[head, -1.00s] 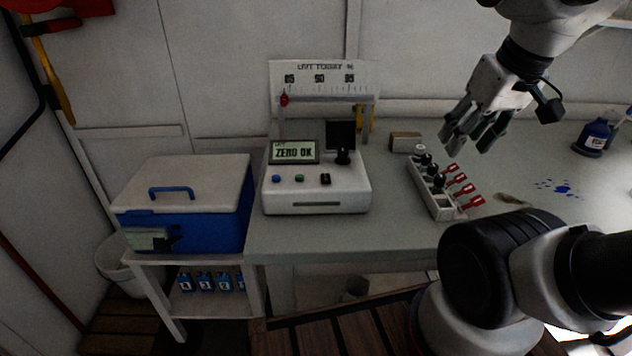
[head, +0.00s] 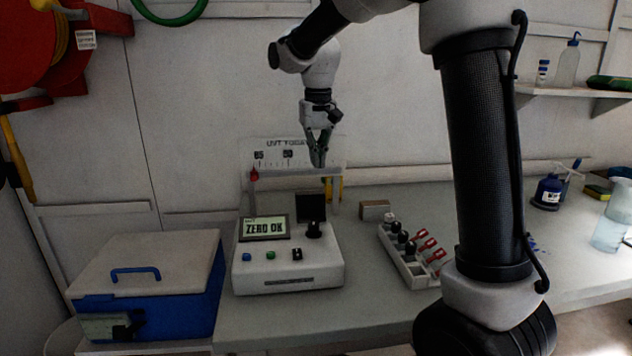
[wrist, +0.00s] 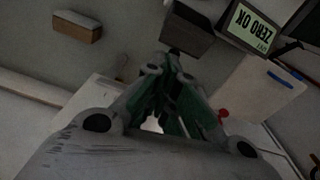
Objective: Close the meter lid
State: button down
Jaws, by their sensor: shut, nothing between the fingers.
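The white meter (head: 290,277) stands on the bench, its display (head: 264,228) reading "ZERO OK". My gripper (head: 318,162) is high behind the meter, pointing down in front of the wall, above and apart from the lid. Its fingers are shut and empty. In the wrist view, the fingers (wrist: 166,78) reach up toward the dark lid (wrist: 187,32), with the display (wrist: 253,25) at upper right, upside down.
A blue cooler (head: 170,305) stands left. Bare bench lies in front of the meter.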

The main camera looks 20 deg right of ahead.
notch_tip(320, 180, up, 3)
jog(key=w, duration=0.1)
jog(key=m, duration=0.1)
send_over(310, 205)
jog(key=w+d, duration=0.3)
jog(key=w, duration=0.1)
notch_tip(310, 205, down, 10)
jog(key=shift+s+f, duration=0.15)
jog(key=shift+s, duration=0.05)
jog(key=shift+s+a+r+t, duration=0.1)
jog(key=shift+s+r+t, duration=0.2)
jog(key=shift+t, duration=0.2)
